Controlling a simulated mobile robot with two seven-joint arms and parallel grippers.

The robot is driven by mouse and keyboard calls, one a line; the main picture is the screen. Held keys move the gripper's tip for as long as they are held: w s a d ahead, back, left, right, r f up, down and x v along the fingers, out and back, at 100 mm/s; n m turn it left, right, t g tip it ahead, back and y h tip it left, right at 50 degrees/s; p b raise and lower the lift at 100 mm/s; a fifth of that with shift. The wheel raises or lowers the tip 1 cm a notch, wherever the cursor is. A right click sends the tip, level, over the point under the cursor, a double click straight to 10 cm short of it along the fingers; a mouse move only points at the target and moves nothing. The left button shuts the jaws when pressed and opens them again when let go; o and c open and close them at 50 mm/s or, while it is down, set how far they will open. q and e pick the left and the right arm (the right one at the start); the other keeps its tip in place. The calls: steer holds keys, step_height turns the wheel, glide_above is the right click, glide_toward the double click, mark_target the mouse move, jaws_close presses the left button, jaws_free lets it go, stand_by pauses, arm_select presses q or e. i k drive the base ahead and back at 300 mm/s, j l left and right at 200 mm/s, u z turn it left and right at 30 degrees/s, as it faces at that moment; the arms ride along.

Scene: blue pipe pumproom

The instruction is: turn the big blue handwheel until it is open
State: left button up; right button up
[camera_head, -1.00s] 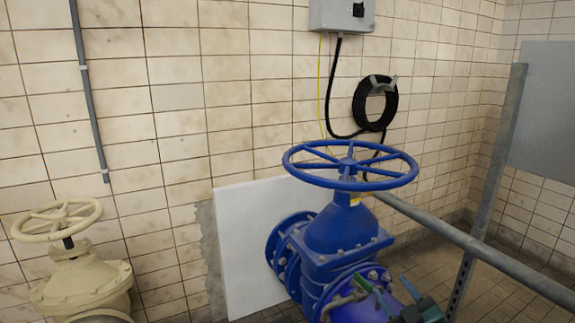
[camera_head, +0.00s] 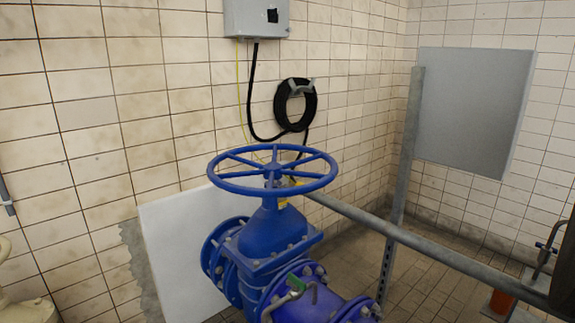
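The big blue handwheel (camera_head: 327,181) sits level on top of a large blue gate valve (camera_head: 268,238) near the middle of the head view. It has several spokes meeting at a central hub. Its whole rim shows and nothing touches it. Whether the valve is open or shut cannot be told from the wheel. Neither of my grippers is in view.
A grey rail (camera_head: 425,246) runs from behind the valve to the lower right, past a grey post (camera_head: 402,150). A small green lever (camera_head: 310,290) is on the blue pipework. A white panel (camera_head: 175,250) stands behind. A cream valve (camera_head: 25,312) is at lower left.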

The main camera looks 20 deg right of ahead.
mark_target(272, 171)
steer(key=i+j, duration=0.2)
steer(key=i, duration=0.2)
steer(key=i+j, duration=0.25)
steer(key=i, duration=0.15)
